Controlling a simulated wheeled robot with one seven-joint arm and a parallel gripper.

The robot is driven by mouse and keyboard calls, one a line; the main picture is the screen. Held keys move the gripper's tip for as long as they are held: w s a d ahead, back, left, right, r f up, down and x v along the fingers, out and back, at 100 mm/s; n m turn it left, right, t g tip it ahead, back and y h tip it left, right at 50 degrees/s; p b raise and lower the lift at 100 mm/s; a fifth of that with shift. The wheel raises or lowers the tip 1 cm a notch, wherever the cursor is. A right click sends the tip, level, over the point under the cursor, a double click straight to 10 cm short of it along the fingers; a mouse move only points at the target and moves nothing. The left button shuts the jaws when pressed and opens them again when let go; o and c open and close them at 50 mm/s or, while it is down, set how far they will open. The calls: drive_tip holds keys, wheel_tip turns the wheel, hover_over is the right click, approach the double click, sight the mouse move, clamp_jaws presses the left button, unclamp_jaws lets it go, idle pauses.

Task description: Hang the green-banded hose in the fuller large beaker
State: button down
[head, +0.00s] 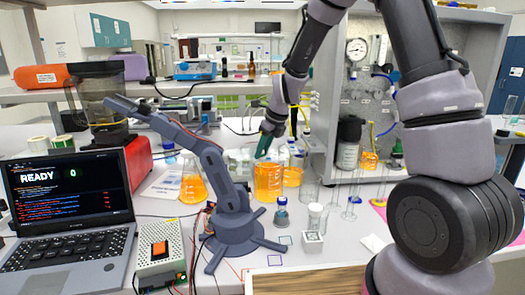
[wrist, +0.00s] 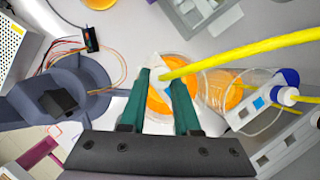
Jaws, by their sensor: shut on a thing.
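My gripper (head: 266,146) has teal fingers and points down just above the front large beaker of orange liquid (head: 268,184). In the wrist view, the fingers (wrist: 163,84) are shut on the end of a yellow hose (wrist: 250,52), which runs off to the right. No green band is distinct on it; the fingers may hide it. A second large beaker of orange liquid (head: 293,176) stands close behind and right, its level seeming lower than the front one. In the wrist view, orange liquid shows below and between the fingers, with the hose end overhead.
An orange-filled flask (head: 193,184) stands left of the beakers. A small grey arm (head: 235,215) stands in front of it. A laptop (head: 70,205) is at left, a grey rig (head: 362,100) at right.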

drive_tip(key=c, duration=0.6)
unclamp_jaws()
drive_tip(key=shift+o, duration=0.2)
drive_tip(key=v, duration=1)
drive_tip(key=shift+r, duration=0.35)
drive_tip(key=shift+s+d, duration=0.1)
